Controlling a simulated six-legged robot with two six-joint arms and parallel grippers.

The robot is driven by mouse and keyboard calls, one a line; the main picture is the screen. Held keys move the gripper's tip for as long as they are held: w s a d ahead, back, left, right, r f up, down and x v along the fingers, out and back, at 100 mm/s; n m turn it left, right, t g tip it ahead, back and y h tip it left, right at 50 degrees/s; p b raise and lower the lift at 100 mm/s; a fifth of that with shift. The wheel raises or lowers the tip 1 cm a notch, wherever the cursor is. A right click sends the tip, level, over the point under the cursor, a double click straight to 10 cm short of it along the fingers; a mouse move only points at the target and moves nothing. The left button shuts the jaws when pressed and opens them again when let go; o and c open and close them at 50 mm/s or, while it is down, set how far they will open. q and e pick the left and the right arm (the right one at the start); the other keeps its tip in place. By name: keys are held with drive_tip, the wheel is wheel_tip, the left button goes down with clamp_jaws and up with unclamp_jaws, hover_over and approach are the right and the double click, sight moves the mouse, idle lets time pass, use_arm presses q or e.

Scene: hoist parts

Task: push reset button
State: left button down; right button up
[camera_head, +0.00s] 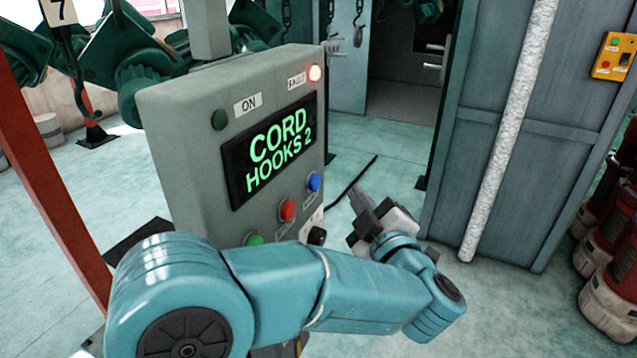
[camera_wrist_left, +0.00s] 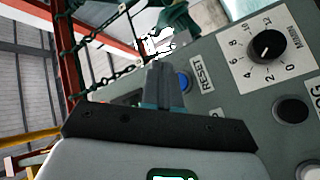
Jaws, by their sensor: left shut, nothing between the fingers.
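The grey control box (camera_head: 185,140) has a dark screen (camera_head: 275,150) reading CORD HOOKS 2 in green. A blue button (camera_head: 314,181) sits at the screen's lower right. In the left wrist view the blue button (camera_wrist_left: 184,82) is beside a RESET label (camera_wrist_left: 198,73). My left gripper (camera_head: 357,193) is shut and empty, to the right of the box and slightly lower than the blue button. In the left wrist view its closed fingers (camera_wrist_left: 164,72) overlap the button's left edge; I cannot tell whether they touch. My right gripper is out of view.
A red button (camera_head: 288,210), a green button (camera_head: 254,239) and a black knob (camera_head: 317,237) sit close by on the box. The FAULT lamp (camera_head: 315,73) glows; the ON lamp (camera_head: 220,120) is dark. A grey cabinet (camera_head: 540,150) stands right.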

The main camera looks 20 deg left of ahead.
sight(315, 183)
use_arm(q)
drive_tip(key=a, duration=0.4)
drive_tip(key=shift+a+b, duration=0.1)
drive_tip(key=shift+b, duration=0.25)
drive_tip(key=shift+r, duration=0.1)
drive_tip(key=shift+w, duration=0.1)
idle(0.5)
idle(1.1)
drive_tip(key=shift+a, duration=0.4)
